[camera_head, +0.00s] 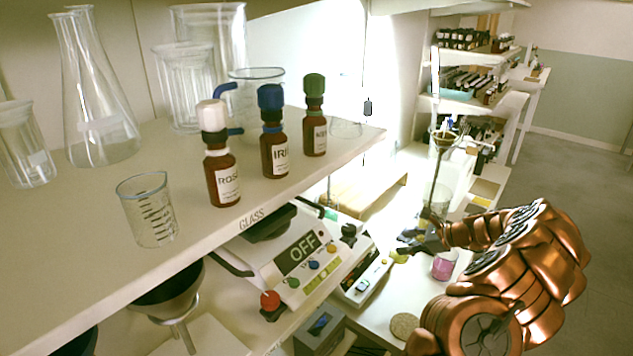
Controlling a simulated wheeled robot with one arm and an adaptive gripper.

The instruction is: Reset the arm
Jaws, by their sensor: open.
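My copper-coloured arm reaches in from the lower right. My gripper (408,246) is dark, open and seems empty, and is held over the lower bench at the right of centre. It is small and partly blurred against the bright bench. Three brown bottles stand upright in a slanting row on the upper shelf, apart from my gripper: a white-capped one labelled like ROSE (222,178), a blue-capped one labelled like IRIS (274,148), and a green-capped one (314,125) whose label is hard to read.
Flasks (95,110), glass jars and a graduated beaker (148,212) stand on the upper shelf (75,235). Below are a device reading OFF (300,255), a beaker with pink liquid (444,265) near my arm, and a cork disc (405,326). Floor (580,150) at the right is clear.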

